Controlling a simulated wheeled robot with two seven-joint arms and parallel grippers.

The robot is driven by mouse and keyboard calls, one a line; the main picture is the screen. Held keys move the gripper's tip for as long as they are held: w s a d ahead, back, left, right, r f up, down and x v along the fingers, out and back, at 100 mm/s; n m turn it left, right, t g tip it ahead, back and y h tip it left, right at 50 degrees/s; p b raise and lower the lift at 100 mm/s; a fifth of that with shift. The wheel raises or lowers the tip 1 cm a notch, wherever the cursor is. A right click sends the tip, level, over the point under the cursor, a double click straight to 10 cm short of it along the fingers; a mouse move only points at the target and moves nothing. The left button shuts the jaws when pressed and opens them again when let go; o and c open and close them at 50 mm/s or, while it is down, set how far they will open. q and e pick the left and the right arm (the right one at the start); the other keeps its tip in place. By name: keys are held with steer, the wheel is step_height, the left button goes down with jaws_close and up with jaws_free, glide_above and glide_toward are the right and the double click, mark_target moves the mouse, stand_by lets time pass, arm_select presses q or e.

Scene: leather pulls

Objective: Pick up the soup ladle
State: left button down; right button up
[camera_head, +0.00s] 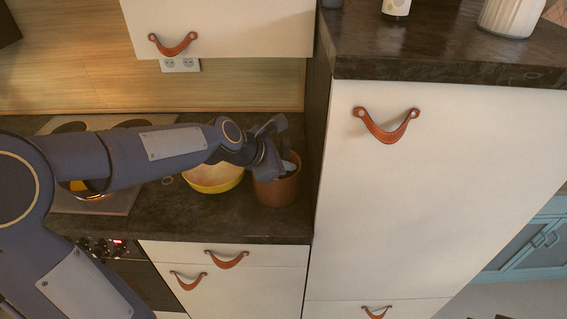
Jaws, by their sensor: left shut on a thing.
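My left arm reaches in from the left across the counter. My left gripper (283,163) is at the mouth of a brown pot (277,190) that stands on the dark counter. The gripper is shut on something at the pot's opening. I take this to be the soup ladle, but its shape is mostly hidden by the gripper and the pot. My right gripper is not in view.
A yellow bowl (214,180) stands just left of the pot. A tall white cabinet (430,190) rises close on the right, and a white wall cabinet (225,25) hangs above. A stove top (120,200) lies left, partly behind my arm.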

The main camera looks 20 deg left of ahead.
arm_select(q)
step_height(320, 180, up, 7)
steer(key=p, duration=0.2)
steer(key=shift+r+p, duration=0.2)
steer(key=shift+p, duration=0.15)
step_height(320, 180, up, 10)
steer(key=p, duration=0.1)
steer(key=shift+f, duration=0.2)
